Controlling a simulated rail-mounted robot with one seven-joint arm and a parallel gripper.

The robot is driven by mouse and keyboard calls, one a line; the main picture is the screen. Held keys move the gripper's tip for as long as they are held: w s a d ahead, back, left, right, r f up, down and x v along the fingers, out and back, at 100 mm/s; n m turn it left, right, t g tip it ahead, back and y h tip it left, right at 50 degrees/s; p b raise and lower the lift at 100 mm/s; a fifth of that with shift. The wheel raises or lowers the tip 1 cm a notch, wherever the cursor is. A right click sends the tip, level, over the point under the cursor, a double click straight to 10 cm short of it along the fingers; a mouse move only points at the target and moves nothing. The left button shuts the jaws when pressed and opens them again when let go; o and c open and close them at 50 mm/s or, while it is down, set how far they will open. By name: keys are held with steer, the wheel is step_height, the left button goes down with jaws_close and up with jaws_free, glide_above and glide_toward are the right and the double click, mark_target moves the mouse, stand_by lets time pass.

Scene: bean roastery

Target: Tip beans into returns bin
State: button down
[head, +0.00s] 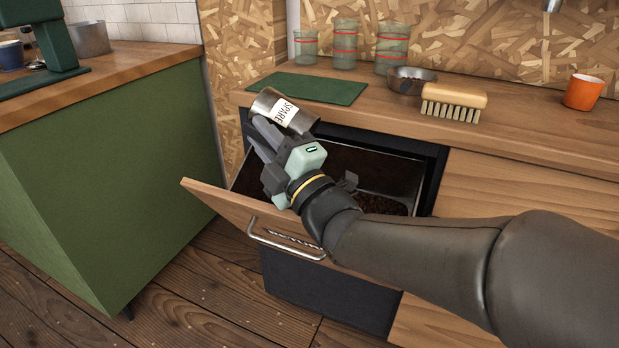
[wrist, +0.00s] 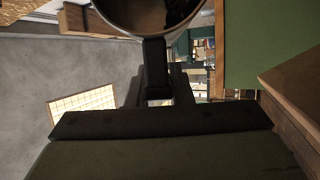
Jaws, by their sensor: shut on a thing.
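A metal tin with a white "SPARE" label (head: 268,101) is held by my gripper (head: 264,135), tilted, above the open drawer. In the wrist view the tin (wrist: 150,30) shows its round rim at the top, with its inside dark; whether beans are in it I cannot tell. My gripper (wrist: 157,75) is shut on the tin. The open drawer (head: 225,205) has a wooden front and a metal bin (head: 412,180) inside with dark beans (head: 380,204) toward its right end. My arm hides part of the drawer.
The wooden counter (head: 520,130) behind holds a green mat (head: 305,88), several clear measuring cups (head: 345,45), a metal bowl (head: 411,80) with dark contents, a brush (head: 453,97) and an orange cup (head: 583,92). A green cabinet (head: 110,170) stands at the left.

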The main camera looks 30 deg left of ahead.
steer(key=shift+d+r+m+t+y+b, duration=0.35)
steer(key=shift+r+y+b, duration=0.2)
steer(key=shift+b, duration=1.15)
steer(key=p, duration=0.3)
steer(key=shift+a+r+h, duration=0.25)
steer(key=shift+r+h, duration=0.05)
steer(key=shift+h, duration=0.05)
steer(key=p, duration=0.3)
steer(key=n+g+h+p, duration=0.1)
steer(key=p, duration=0.2)
steer(key=shift+a+f+g, duration=0.2)
steer(key=shift+a+g, duration=0.05)
steer(key=shift+a, duration=0.15)
steer(key=f, duration=0.1)
steer(key=f+h, duration=0.1)
steer(key=f+n+p, duration=0.1)
steer(key=shift+a, duration=0.25)
steer(key=shift+p, duration=0.3)
steer(key=shift+a+f+g+h+p, duration=0.1)
steer(key=shift+g+h+p, duration=0.2)
steer(key=shift+h+p, duration=0.1)
